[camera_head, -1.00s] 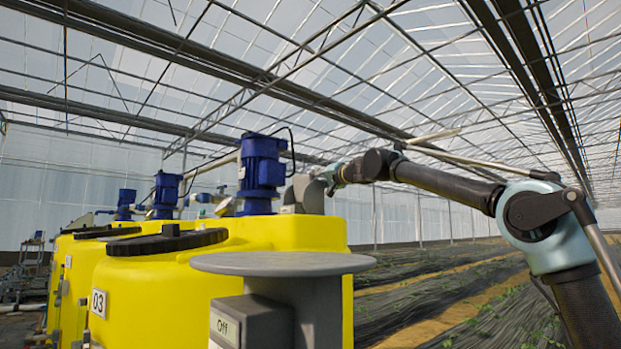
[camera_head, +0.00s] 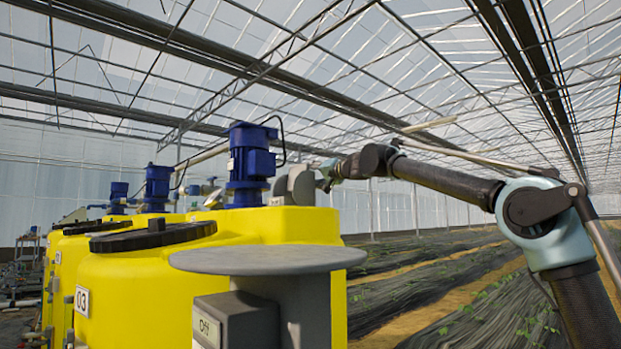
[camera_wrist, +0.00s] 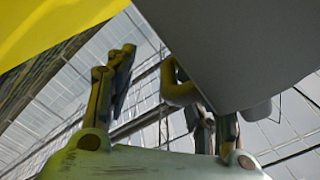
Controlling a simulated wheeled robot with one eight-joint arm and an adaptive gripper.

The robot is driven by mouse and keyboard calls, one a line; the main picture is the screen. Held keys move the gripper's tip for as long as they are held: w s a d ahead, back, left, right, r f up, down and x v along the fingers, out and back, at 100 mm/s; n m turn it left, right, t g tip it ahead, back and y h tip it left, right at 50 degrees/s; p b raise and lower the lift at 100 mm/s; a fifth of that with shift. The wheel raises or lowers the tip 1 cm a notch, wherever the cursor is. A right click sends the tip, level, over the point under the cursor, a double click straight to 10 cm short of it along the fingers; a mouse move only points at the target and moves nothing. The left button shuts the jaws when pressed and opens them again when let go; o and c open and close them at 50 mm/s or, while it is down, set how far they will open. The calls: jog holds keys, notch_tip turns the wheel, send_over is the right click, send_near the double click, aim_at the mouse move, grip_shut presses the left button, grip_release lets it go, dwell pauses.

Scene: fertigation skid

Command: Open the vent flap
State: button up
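The vent flap (camera_head: 302,188) looks like a grey rounded piece at the top right edge of a yellow tank (camera_head: 250,240), just right of a blue motor. In the wrist view a large grey panel (camera_wrist: 235,50), seemingly this flap, fills the upper right, with a curved yellowish handle (camera_wrist: 178,88) at its lower left edge. My gripper (camera_head: 326,178) is close to the flap's right side. In the wrist view its fingers (camera_wrist: 160,88) stand apart, with the handle between them. The right finger is partly hidden behind the panel. I cannot tell whether anything touches.
A grey round-topped post (camera_head: 268,261) with a box marked "Off" (camera_head: 232,322) stands in the foreground. Blue motors (camera_head: 250,163) and a black tank lid (camera_head: 153,235) are to the left. Planted rows (camera_head: 450,290) lie open on the right.

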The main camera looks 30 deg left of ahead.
aim_at(306, 173)
jog(key=s, duration=0.2)
jog(key=s+r, duration=0.1)
jog(key=shift+a, duration=0.4)
jog(key=shift+d, duration=0.25)
jog(key=v, duration=1.2)
jog(key=shift+w, duration=0.2)
